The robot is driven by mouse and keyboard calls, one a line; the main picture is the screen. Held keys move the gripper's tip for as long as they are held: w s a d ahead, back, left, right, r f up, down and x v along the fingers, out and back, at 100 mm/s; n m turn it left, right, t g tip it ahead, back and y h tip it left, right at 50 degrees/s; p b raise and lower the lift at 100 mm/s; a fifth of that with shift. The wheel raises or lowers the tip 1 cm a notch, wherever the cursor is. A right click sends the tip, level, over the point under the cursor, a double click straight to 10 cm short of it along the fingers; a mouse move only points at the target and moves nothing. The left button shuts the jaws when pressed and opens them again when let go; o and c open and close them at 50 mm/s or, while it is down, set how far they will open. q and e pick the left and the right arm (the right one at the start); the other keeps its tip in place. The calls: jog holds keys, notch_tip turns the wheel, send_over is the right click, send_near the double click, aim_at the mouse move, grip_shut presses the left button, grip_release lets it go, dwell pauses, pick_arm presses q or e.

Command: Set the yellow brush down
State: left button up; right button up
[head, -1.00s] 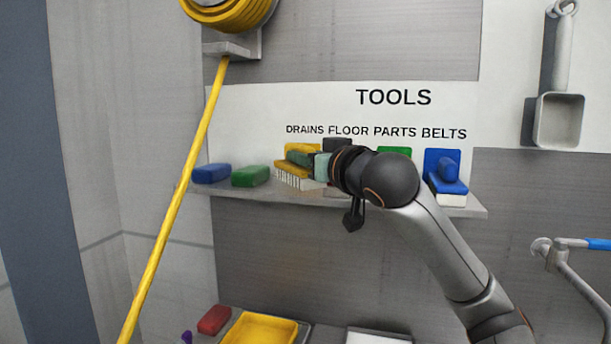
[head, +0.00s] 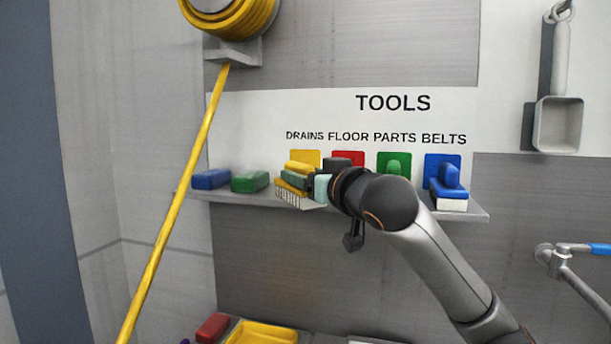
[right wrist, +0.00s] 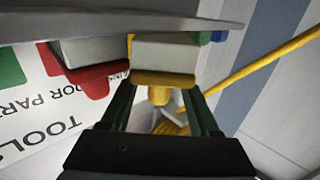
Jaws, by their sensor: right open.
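The yellow brush (head: 302,168) is at the shelf's front under the "DRAINS" label, bristles down. Its pale bristles (head: 301,197) meet the shelf's front edge; exact contact is hard to tell. My right gripper (head: 296,179) is around the yellow brush, its jaws open. In the right wrist view, the brush's yellow handle (right wrist: 164,79) lies between the two dark green fingers, with its pale bristle block (right wrist: 165,50) against the shelf side. My left gripper is not in view.
The grey shelf (head: 385,207) also holds a blue block (head: 210,179), a green block (head: 250,181) and a blue brush (head: 449,180). A red brush (right wrist: 88,78) is close beside the gripper. A yellow pole (head: 175,205) slants at the left. A yellow tray (head: 262,333) is below.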

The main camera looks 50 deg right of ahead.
jog(key=shift+r, duration=0.1)
jog(key=shift+s+r, duration=0.1)
jog(key=shift+r, duration=0.05)
jog(key=b+v, duration=0.3)
jog(key=v, duration=0.9)
